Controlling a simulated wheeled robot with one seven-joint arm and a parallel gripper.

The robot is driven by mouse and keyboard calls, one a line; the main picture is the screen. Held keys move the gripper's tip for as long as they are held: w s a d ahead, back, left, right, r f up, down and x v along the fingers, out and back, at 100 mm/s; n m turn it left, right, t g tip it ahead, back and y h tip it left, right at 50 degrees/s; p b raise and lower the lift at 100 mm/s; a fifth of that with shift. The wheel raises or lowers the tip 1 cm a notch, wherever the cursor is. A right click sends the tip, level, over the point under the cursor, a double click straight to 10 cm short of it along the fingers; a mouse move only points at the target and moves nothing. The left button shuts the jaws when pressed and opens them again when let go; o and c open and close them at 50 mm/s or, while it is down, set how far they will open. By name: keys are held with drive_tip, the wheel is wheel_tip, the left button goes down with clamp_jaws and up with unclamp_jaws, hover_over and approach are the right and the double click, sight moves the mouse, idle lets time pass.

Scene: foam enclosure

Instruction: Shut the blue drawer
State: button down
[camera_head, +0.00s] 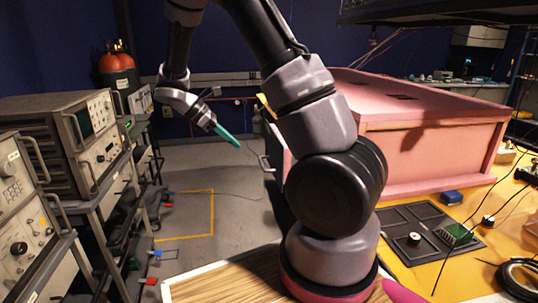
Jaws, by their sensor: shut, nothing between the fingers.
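My gripper (227,136) has teal fingers, pressed together with nothing between them. It hangs in the air left of centre, pointing down and to the right, above the grey floor. A metal bar handle (265,163) shows to the right of and below the fingertips, apart from them. It sits on a dark front at the left end of the pink foam enclosure (430,150). My arm covers most of that end. I cannot make out a clearly blue drawer, nor how far any drawer stands out.
Racks of grey instruments (60,145) line the left side. The grey floor (205,180) between them and the enclosure is free, with yellow tape (185,238). A small blue box (452,197), a dark mat (420,245) and cables lie on the yellow tabletop at right.

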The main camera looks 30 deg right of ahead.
sight(276, 165)
drive_tip(key=x, duration=1.1)
drive_tip(key=shift+w+d+r, duration=0.1)
drive_tip(key=shift+w+r, duration=0.05)
drive_tip(key=shift+w, duration=0.05)
drive_tip(key=shift+s+d+r, duration=0.1)
drive_tip(key=shift+s+d, duration=0.1)
drive_tip(key=shift+d, duration=0.35)
drive_tip(key=shift+s+d+r, duration=0.1)
drive_tip(key=shift+s+d, duration=0.05)
drive_tip(key=shift+d, duration=0.45)
drive_tip(key=shift+s+d, duration=0.1)
drive_tip(key=shift+d, duration=0.4)
drive_tip(key=s+d, duration=0.2)
drive_tip(key=d, duration=0.4)
drive_tip(key=s+d, duration=0.2)
drive_tip(key=d, duration=0.5)
drive_tip(key=s+d, duration=0.2)
drive_tip(key=d, duration=0.5)
drive_tip(key=shift+d, duration=0.15)
